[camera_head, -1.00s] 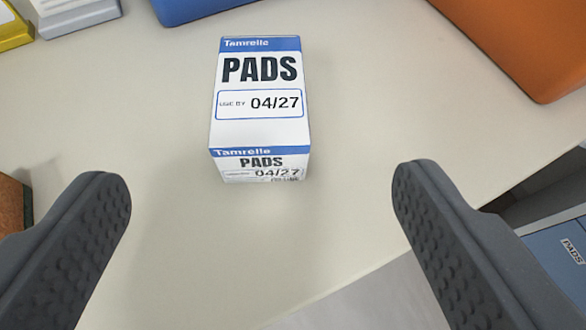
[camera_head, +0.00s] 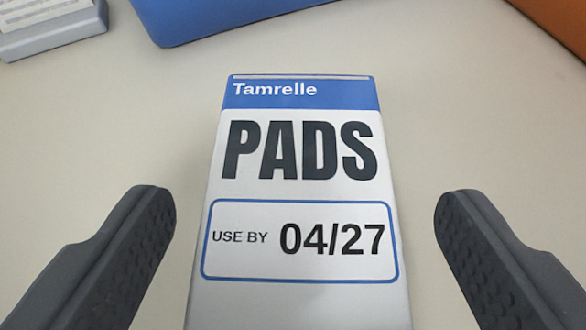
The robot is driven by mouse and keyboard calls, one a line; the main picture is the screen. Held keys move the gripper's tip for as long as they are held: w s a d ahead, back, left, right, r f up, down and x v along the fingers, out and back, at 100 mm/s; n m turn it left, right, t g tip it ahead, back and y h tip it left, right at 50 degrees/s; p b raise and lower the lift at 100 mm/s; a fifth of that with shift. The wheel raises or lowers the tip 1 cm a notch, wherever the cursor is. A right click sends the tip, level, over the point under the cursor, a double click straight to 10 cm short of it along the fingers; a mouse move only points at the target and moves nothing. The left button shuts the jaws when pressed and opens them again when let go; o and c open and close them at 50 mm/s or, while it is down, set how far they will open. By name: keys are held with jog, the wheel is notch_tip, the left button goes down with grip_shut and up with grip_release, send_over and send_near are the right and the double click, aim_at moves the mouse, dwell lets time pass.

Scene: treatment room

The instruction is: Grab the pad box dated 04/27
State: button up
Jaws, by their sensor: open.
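The pad box (camera_head: 300,190) is white with a blue band reading "Tamrelle", large "PADS" lettering and "USE BY 04/27" in a blue outline. It stands on the pale table top in the middle of the camera view, and its lower end runs out of the picture. My gripper (camera_head: 305,205) is open, one finger on the left of the box and one on the right. There is a visible gap between each finger and the box, and neither finger appears to touch it.
A blue object (camera_head: 215,18) lies beyond the box at the top. A grey object with a printed label (camera_head: 50,32) is at the top left. An orange-brown object (camera_head: 555,22) is at the top right corner. The table top (camera_head: 480,110) around the box is clear.

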aim_at(299, 260)
jog(key=shift+x, duration=1.8)
jog(key=shift+a+f, duration=0.1)
jog(key=c, duration=1.1)
